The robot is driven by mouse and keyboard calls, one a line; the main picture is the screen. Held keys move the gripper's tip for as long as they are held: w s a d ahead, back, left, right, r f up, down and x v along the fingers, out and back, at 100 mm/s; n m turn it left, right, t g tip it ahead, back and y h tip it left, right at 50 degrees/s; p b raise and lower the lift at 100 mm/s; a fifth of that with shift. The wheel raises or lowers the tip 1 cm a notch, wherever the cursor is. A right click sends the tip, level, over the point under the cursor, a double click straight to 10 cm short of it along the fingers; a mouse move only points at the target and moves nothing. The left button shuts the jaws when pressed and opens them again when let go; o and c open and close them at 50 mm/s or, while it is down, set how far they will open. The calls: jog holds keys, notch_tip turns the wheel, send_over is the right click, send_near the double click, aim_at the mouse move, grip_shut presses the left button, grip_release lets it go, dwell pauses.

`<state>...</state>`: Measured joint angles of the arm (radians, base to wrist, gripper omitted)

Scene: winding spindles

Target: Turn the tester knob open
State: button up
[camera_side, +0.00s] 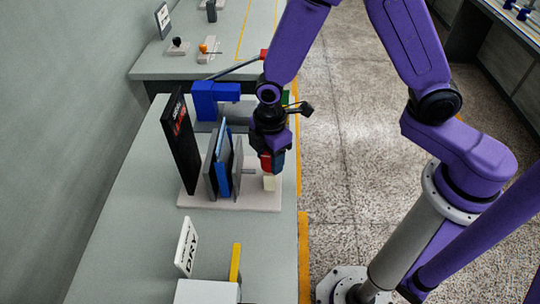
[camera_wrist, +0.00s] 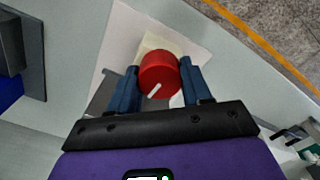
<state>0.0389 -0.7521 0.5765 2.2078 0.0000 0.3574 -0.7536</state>
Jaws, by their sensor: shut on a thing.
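The red round knob (camera_wrist: 159,74) shows in the wrist view between my two blue fingers, with a white mark pointing toward the lower left. My gripper (camera_wrist: 160,80) is shut on the knob, one finger on each side. A cream block (camera_wrist: 152,42) shows just behind the knob. In the side view my gripper (camera_side: 271,158) points down at the right side of the tester, where the knob (camera_side: 265,163) is partly hidden by the fingers. The cream block (camera_side: 269,183) stands beneath it on the pale base plate (camera_side: 225,199).
Upright grey and blue plates (camera_side: 222,165) and a black panel (camera_side: 178,145) stand left of my gripper. A blue bracket (camera_side: 208,102) stands behind. A white sign (camera_side: 187,245) and a yellow bar (camera_side: 235,262) are at the front. The table's right edge is close.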

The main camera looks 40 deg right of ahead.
jog(key=n, duration=0.4)
jog(key=shift+n, duration=0.3)
jog(key=n, duration=0.3)
jog(key=shift+n, duration=0.4)
jog(key=n, duration=1.2)
jog(key=shift+n, duration=2.8)
jog(key=o, duration=1.1)
jog(key=shift+c, duration=0.2)
